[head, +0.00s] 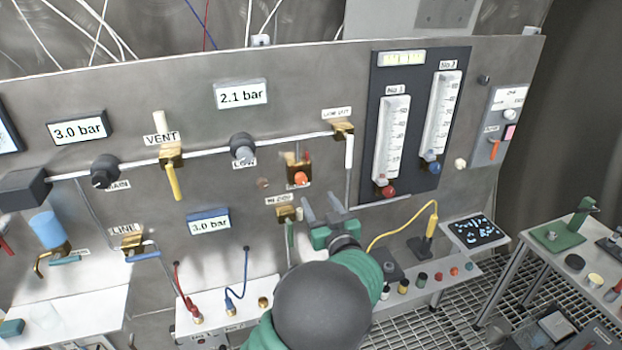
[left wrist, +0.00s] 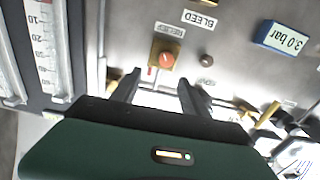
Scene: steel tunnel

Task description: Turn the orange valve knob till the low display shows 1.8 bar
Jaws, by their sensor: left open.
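The orange valve knob (head: 299,179) sits on a brass block on the steel panel, with a small red part beside it. It also shows in the left wrist view (left wrist: 167,60), beyond the fingertips. A white display (head: 241,96) above the knob labelled LOW reads 2.1 bar. My left gripper (head: 322,207) is open and empty, below and right of the orange knob and apart from it. Its two spread fingers show in the left wrist view (left wrist: 158,82). My right gripper is in no view.
Other displays (head: 78,132) and the blue-framed one (head: 209,223) read 3.0 bar. Flow tubes (head: 391,140) stand right.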

